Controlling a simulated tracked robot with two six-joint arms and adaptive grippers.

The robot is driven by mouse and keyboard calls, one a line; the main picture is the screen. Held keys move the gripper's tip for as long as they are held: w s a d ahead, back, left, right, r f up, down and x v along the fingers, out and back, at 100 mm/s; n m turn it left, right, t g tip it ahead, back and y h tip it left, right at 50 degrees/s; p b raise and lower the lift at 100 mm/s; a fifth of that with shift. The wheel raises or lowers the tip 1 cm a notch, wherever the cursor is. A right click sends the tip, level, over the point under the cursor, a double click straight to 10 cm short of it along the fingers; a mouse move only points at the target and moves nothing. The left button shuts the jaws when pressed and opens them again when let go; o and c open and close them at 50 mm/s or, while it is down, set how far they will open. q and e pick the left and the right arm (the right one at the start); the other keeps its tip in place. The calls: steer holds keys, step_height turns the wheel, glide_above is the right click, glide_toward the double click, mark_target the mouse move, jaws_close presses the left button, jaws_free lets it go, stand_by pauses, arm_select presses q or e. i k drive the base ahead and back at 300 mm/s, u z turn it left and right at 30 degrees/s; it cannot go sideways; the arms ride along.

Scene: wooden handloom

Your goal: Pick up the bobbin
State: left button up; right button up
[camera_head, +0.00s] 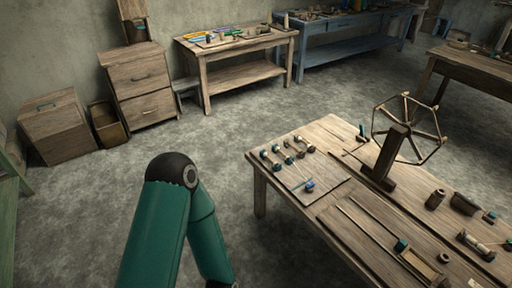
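Several small bobbins lie on the near wooden table (325,128) in the head view. A group of them with dark or teal ends, one of them this bobbin (269,160), lies on a board at the table's left end. A blue-ended piece (309,186) lies a little nearer on the same board. A larger spool-like piece (476,245) lies at the right. I cannot tell which one the task means. My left arm is bent at lower left, well apart from the table. Neither gripper shows in this view.
A wheel-shaped winder (409,127) stands on a post on the near table, right of the bobbins. A shuttle-like wooden piece (420,266) lies in front. A cabinet (139,84) and a tool bench (235,45) stand behind. The floor left of the table is clear.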

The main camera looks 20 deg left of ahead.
mark_target(289, 142)
steer(key=u, duration=0.3)
steer(key=i, duration=0.3)
steer(key=u, duration=0.95)
steer(key=i, duration=0.95)
steer(key=u, duration=0.25)
steer(key=i, duration=1)
steer(key=z, duration=0.85)
steer(key=i, duration=0.55)
steer(key=u, duration=0.05)
